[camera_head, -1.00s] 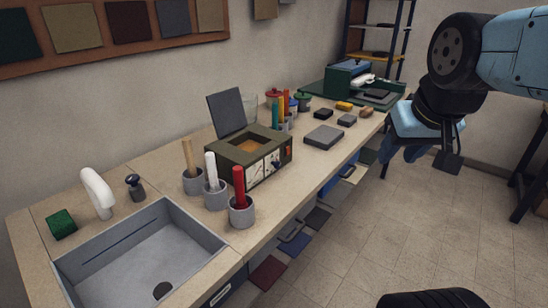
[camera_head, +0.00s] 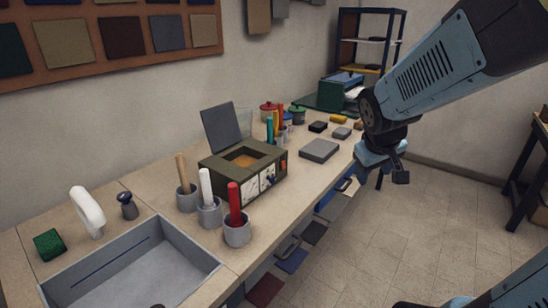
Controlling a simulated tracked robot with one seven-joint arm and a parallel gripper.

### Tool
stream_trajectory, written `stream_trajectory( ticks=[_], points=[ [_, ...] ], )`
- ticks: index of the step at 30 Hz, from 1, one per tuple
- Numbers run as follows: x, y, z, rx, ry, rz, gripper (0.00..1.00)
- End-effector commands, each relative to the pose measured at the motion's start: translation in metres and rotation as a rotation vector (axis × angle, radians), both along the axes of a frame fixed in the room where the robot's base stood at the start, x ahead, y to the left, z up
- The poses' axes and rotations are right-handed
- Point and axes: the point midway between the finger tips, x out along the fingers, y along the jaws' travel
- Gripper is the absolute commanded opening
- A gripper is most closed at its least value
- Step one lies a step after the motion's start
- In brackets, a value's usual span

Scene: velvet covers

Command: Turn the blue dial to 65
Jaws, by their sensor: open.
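An olive box (camera_head: 226,179) with its grey lid (camera_head: 221,129) raised stands on the counter. Its front carries pale panels (camera_head: 266,181) with small dark marks and parts. No blue dial can be made out; any dial there is too small to tell its colour or setting. My gripper (camera_head: 383,178) hangs at the right, over the counter's front edge or the floor beyond it, well apart from the box. It points downward and is open, with nothing seen between its fingers.
Grey cups with a brown, a white and a red (camera_head: 235,204) rod stand left of the box. A grey block (camera_head: 319,150) and small blocks lie to its right. A sink (camera_head: 130,272) is at the front left.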

Motion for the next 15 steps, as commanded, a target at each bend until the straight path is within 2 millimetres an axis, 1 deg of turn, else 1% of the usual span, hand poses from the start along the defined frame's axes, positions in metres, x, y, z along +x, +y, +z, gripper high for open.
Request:
stream_trajectory(
  ticks=[1, 6, 11, 15],
  points=[
    [0.01, -0.001, -0.014, -0.011, 0.021, 0.024, 0.57],
    [0.04, 0.0, -0.055, -0.031, 0.054, 0.137, 0.57],
    [0.062, 0.007, -0.095, -0.012, 0.073, 0.252, 0.57],
    [0.078, 0.017, -0.128, 0.034, 0.073, 0.353, 0.57]
  ],
)
